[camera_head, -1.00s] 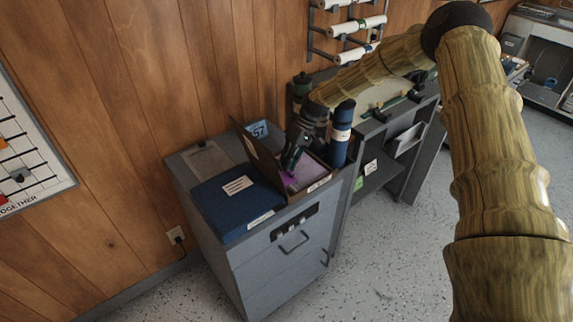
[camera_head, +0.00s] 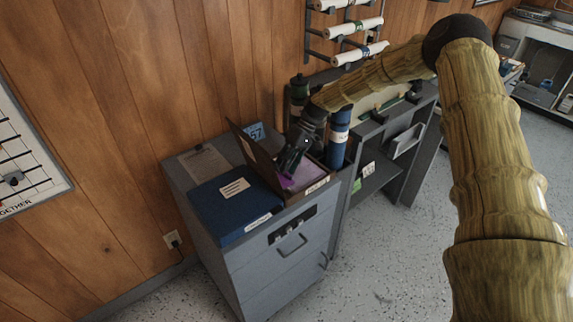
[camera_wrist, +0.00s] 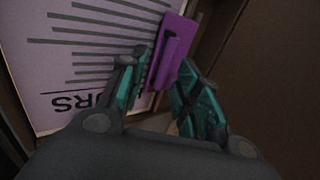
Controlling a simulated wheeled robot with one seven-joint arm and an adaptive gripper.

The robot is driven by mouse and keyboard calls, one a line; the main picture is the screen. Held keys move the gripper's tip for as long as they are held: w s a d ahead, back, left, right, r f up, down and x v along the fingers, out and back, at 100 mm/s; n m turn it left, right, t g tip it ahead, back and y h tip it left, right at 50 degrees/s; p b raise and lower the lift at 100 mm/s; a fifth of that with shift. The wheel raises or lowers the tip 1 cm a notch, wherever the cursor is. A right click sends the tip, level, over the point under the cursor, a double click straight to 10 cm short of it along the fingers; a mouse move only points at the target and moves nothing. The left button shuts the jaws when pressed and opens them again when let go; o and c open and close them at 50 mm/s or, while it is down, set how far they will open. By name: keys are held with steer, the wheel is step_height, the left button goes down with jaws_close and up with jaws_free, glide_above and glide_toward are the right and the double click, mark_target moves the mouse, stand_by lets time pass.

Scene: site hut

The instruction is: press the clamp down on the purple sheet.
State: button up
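The purple sheet (camera_head: 303,176) lies in an open brown box file (camera_head: 318,187) on top of a grey cabinet. In the wrist view the sheet (camera_wrist: 60,65) is pale purple with printed lines and dark lettering. The clamp (camera_wrist: 172,50) is a brighter purple plate with a raised bar, at the sheet's edge by the box wall. My gripper (camera_wrist: 163,58) has its two teal fingers apart, with the clamp seen between and beyond their tips. I cannot tell whether the fingers touch it. In the head view my gripper (camera_head: 284,172) is over the box, hiding the clamp.
The box's raised lid (camera_head: 254,155) stands left of my gripper. A closed blue box file (camera_head: 232,200) and a clipboard (camera_head: 204,160) lie on the cabinet (camera_head: 262,262).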

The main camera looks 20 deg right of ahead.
steer(key=shift+r, duration=0.15)
steer(key=v, duration=1.1)
steer(key=shift+d+r, duration=0.3)
